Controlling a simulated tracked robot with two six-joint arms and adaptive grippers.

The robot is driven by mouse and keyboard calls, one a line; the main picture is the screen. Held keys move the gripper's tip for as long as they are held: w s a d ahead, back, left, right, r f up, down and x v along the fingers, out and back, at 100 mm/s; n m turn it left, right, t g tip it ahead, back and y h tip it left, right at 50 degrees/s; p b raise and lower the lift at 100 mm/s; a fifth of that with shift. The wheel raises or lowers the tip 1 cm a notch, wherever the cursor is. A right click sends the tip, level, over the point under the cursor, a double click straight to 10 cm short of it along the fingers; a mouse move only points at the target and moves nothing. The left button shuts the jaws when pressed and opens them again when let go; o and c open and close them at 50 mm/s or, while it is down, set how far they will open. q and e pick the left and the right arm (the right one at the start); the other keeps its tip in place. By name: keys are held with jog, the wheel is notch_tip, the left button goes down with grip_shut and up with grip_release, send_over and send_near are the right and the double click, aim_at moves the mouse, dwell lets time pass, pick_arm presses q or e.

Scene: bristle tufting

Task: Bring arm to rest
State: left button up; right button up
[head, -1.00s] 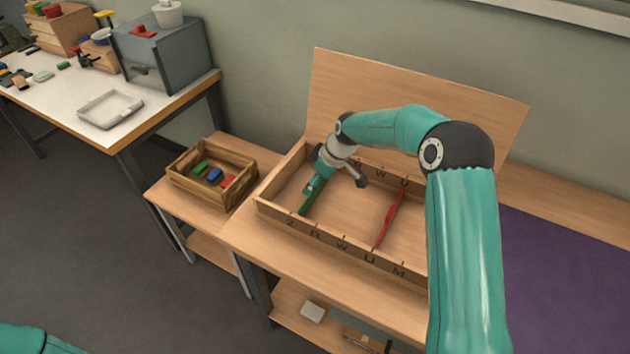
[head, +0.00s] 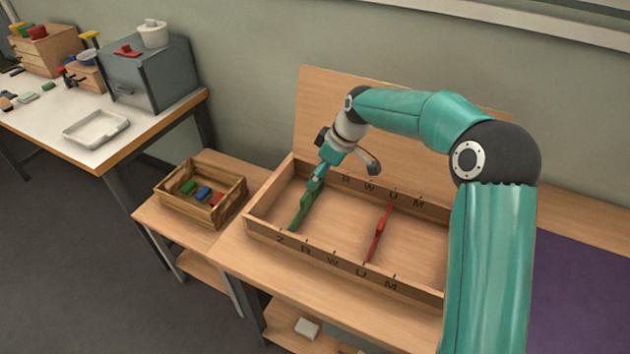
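My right arm comes in from the right, and its gripper (head: 316,180) hangs over the left part of a shallow wooden box (head: 345,268). Its fingertips are small here and I cannot tell whether they are open or shut. A green divider (head: 301,210) stands across the left of the box, just below the fingertips; its back end is partly covered by the gripper. Whether they touch is unclear. A red divider (head: 378,235) stands across the middle of the box, apart from the gripper. My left arm and gripper are out of view.
A wooden crate (head: 170,202) with green, blue and red blocks stands left of the box. A wooden board (head: 305,120) rises behind the box. A purple mat (head: 590,290) lies at right. A white tray (head: 95,128) and grey cabinet (head: 150,80) are on the far-left table.

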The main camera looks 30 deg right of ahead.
jog(key=shift+r, duration=0.2)
dwell(0.4)
